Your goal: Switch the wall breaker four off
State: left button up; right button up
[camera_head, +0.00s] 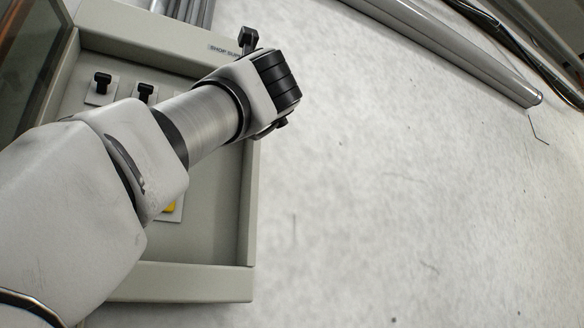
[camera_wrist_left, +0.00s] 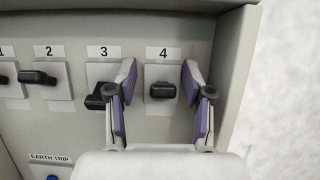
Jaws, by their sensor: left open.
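Breaker four (camera_wrist_left: 163,90) is a black lever on a pale plate under the label "4" in the left wrist view. My left gripper (camera_wrist_left: 158,66) is open, with one purple-padded finger on each side of that lever. A gap shows between the lever and each finger, so nothing is gripped. In the head view my left gripper (camera_head: 268,84) reaches over the right side of the panel, and its arm hides breaker four there. My right gripper is in neither view.
The breaker box (camera_head: 205,283) has a raised rim. Breaker three (camera_wrist_left: 95,98) is close beside my left finger, and breaker two (camera_wrist_left: 38,77) is farther left. An "EARTH TRIP" label (camera_wrist_left: 50,158) is at lower left. Grey conduit (camera_head: 450,45) runs along the pale wall at upper right.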

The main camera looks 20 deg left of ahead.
pick_arm(q)
jog(key=shift+w+f, duration=0.1)
jog(key=shift+w, duration=0.05)
jog(key=shift+d, duration=0.3)
jog(key=shift+c, duration=0.3)
jog(key=shift+s+d, duration=0.15)
jog(key=shift+s, duration=0.2)
grip_shut()
